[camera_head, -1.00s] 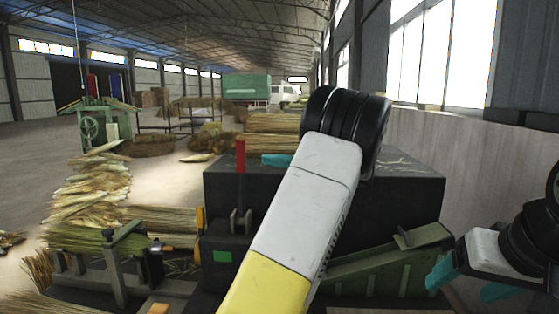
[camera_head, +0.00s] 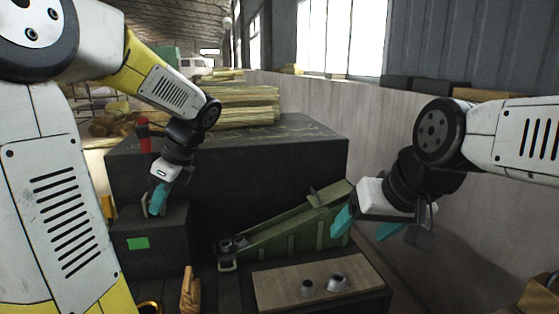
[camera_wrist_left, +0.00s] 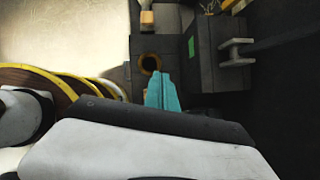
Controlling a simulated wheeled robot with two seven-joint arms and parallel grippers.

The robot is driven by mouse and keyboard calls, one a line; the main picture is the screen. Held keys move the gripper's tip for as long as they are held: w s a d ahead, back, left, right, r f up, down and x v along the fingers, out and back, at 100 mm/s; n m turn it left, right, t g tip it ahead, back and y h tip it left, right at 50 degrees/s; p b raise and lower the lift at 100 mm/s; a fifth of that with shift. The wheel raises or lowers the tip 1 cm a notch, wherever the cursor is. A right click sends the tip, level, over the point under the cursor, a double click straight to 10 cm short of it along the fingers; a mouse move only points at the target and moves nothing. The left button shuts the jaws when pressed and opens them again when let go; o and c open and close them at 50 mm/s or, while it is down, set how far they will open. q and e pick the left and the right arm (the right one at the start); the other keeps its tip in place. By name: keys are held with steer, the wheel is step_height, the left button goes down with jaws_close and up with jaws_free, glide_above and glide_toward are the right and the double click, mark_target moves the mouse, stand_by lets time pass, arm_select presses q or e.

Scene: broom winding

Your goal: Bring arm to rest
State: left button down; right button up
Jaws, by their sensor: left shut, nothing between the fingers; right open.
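My left gripper (camera_head: 156,199) is at the left of the head view, in front of the dark machine (camera_head: 230,150) and just above its box with a green square (camera_head: 137,243). Its teal fingers are together and hold nothing. The closed fingers also show in the left wrist view (camera_wrist_left: 162,92), pointing toward dark machine parts. My right gripper (camera_head: 362,232) is at the right, its teal fingers apart and empty, in front of the wall. My left arm covers the left side of the head view.
A red-handled lever (camera_head: 144,136) stands close to my left arm. A green chute (camera_head: 290,230) slopes between the grippers. A wooden board (camera_head: 285,282) with two metal cups lies at front centre. Straw bundles (camera_head: 235,105) lie behind the machine. A pale wall (camera_head: 390,105) runs along the right.

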arm_select(q)
steer(key=s+d+r+n+t+h, duration=0.2)
steer(key=s+d+n+t+h, duration=0.4)
steer(key=s+d+n, duration=0.6)
steer(key=d+n+h, duration=0.1)
steer(key=d+n, duration=0.1)
steer(key=n, duration=0.3)
steer(key=shift+n+h, duration=0.3)
steer(key=shift+h, duration=0.1)
steer(key=shift+s, duration=0.1)
